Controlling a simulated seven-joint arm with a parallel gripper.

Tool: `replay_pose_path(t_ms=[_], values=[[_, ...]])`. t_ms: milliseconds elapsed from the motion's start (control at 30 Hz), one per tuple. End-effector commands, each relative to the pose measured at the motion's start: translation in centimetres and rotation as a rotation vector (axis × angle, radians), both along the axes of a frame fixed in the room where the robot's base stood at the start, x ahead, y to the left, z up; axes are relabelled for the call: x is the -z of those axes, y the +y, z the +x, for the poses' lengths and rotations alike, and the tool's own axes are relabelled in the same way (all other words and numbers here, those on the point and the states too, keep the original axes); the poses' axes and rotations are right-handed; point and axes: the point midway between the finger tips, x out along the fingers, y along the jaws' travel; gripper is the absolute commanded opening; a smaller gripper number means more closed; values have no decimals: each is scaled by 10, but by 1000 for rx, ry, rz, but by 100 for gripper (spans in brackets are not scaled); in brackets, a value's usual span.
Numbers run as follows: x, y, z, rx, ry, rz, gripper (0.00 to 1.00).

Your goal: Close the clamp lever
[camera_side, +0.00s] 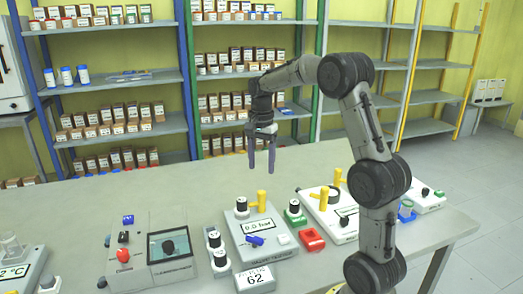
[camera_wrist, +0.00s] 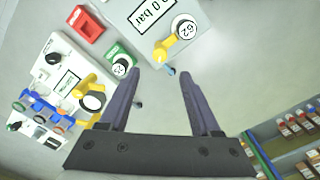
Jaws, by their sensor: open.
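My gripper (camera_side: 261,170) hangs above the table behind the row of devices, fingers pointing down, open and empty. In the wrist view the two dark fingers (camera_wrist: 160,95) are spread with bare table between them. A grey device labelled in bar (camera_side: 262,242) stands below, with an upright yellow lever (camera_side: 261,201), a black-and-white knob (camera_side: 241,204) and a blue lever (camera_side: 254,240). In the wrist view its yellow lever (camera_wrist: 163,50) is just beyond the fingertips. A white device (camera_side: 340,222) to the right has a yellow handle (camera_side: 323,198). I cannot tell which lever is the clamp lever.
A red block (camera_side: 312,239) and a green-based knob (camera_side: 294,212) stand between the two devices. A grey box with a dark screen (camera_side: 171,245) stands left. The table behind the devices is clear.

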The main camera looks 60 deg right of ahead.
Motion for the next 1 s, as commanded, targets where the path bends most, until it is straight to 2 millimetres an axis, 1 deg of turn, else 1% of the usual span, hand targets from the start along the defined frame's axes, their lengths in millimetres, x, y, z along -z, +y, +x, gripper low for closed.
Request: replay_pose_path(t_ms=[33,100,200,300,433,833,867,933,967,1000], values=[[-11,-1,1,0,-4,-2,64],[-22,0,0,0,-2,-1,64],[-34,0,1,0,-3,-2,64],[-42,0,0,0,-1,-1,64],[-46,0,0,0,0,0,64],[-45,1,0,-2,0,0,64],[-46,3,2,-7,-1,0,64],[-55,12,6,-31,-19,-12,64],[-62,18,7,-46,-35,-22,64],[-74,29,8,-70,-56,-35,64]])
